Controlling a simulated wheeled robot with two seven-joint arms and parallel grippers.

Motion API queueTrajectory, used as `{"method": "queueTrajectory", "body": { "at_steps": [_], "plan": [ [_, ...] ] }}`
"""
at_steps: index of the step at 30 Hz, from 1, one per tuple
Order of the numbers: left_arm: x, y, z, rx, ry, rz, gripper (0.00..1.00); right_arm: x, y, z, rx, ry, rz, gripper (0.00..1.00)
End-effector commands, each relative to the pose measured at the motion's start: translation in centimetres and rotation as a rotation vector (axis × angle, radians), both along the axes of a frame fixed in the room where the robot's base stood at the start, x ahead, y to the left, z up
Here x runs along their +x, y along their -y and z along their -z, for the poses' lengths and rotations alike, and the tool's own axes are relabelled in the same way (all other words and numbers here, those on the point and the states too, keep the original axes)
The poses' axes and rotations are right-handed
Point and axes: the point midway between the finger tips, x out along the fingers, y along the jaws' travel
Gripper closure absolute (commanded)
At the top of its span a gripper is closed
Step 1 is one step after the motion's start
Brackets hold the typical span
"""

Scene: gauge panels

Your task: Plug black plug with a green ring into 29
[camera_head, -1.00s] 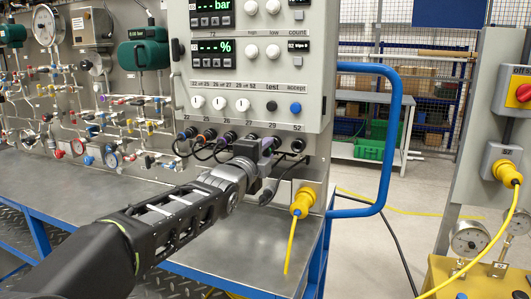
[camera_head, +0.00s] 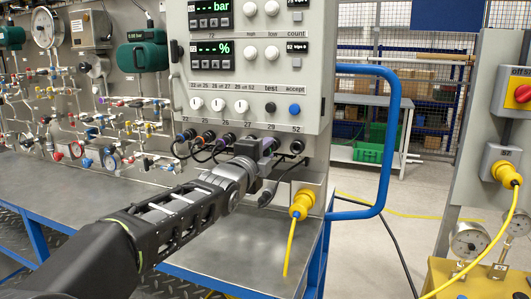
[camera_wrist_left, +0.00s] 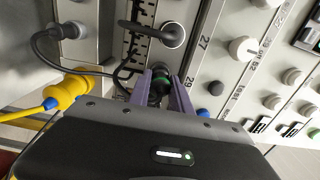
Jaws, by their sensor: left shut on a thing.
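My left gripper (camera_head: 268,147) is at the row of sockets along the panel's lower edge, near the label 29 (camera_head: 273,127). In the left wrist view its purple fingers (camera_wrist_left: 160,92) are shut on the black plug with a green ring (camera_wrist_left: 160,76). The plug is in front of the panel, beside the printed 29 (camera_wrist_left: 189,88). The fingers and plug hide socket 29, so I cannot tell whether the tip is inside it. A dark cable runs from the plug area. My right gripper is not in view.
Neighbouring plug 27 (camera_wrist_left: 172,36) sits in its socket close to the fingers. Socket 52 (camera_head: 297,146) is just right of my gripper. A yellow connector (camera_head: 302,204) with its cable is below. A blue rail (camera_head: 388,150) stands at right. The bench top (camera_head: 100,185) is largely clear.

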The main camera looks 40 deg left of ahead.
Motion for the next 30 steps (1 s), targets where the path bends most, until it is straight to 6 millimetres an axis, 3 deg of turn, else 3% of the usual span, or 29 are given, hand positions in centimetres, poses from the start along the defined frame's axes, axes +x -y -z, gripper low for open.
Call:
{"method": "queueTrajectory", "body": {
  "at_steps": [27, 28, 30],
  "plan": [
    [0.59, -0.21, 0.06, 0.000, -0.001, 0.000, 1.00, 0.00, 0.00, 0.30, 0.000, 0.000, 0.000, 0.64],
    [0.59, -0.21, 0.03, 0.000, -0.001, 0.000, 0.74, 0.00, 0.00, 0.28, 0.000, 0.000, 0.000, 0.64],
    [0.57, -0.20, 0.02, 0.000, -0.001, 0.000, 0.68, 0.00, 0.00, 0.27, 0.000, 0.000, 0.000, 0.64]
  ]
}}
